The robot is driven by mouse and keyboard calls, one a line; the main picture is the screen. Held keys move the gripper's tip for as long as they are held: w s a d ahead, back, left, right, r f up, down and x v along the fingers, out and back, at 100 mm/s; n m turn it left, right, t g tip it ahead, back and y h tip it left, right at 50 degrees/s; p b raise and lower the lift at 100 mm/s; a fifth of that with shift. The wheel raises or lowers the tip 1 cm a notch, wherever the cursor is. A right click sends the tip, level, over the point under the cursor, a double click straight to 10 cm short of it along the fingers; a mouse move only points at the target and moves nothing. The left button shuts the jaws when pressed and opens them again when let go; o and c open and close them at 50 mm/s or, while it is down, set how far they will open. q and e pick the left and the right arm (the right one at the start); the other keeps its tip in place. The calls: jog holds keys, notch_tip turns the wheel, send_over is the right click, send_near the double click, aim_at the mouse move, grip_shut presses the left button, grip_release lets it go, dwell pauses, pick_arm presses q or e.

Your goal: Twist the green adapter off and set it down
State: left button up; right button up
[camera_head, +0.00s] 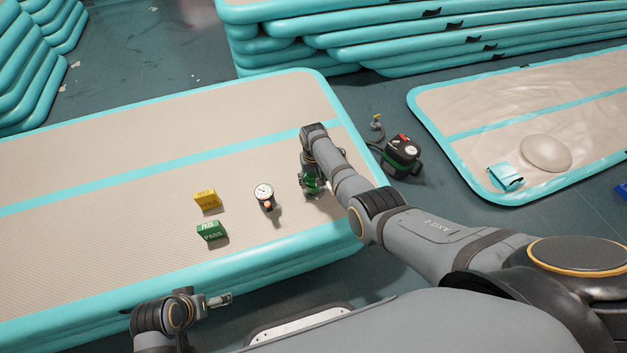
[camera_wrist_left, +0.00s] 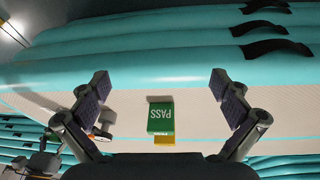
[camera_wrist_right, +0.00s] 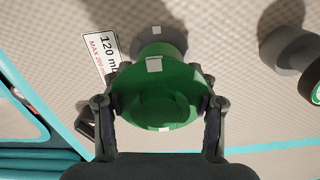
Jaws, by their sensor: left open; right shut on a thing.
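The green adapter (camera_wrist_right: 160,95) is a round green piece with white marks, between the fingers of my right gripper (camera_wrist_right: 161,100) in the right wrist view. The gripper is shut on it. A grey round fitting (camera_wrist_right: 158,43) shows just beyond it on the mat; I cannot tell whether they touch. In the head view, the adapter (camera_head: 311,187) shows under my right wrist, near the mat's right end. My left gripper (camera_wrist_left: 160,85) is open and empty, low beside the mat's front edge. A small white mark on the grey fitting sits roughly in line with one on the adapter.
On the beige mat (camera_head: 90,250) stand a dial gauge (camera_head: 264,193), a yellow HOLD block (camera_head: 207,200) and a green PASS block (camera_head: 211,231). A 120 mb label (camera_wrist_right: 103,52) lies by the fitting. A dark pump (camera_head: 402,157) stands on the floor. The mat's left is clear.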

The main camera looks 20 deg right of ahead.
jog(key=shift+r+p, duration=1.05)
jog(key=shift+r, duration=0.1)
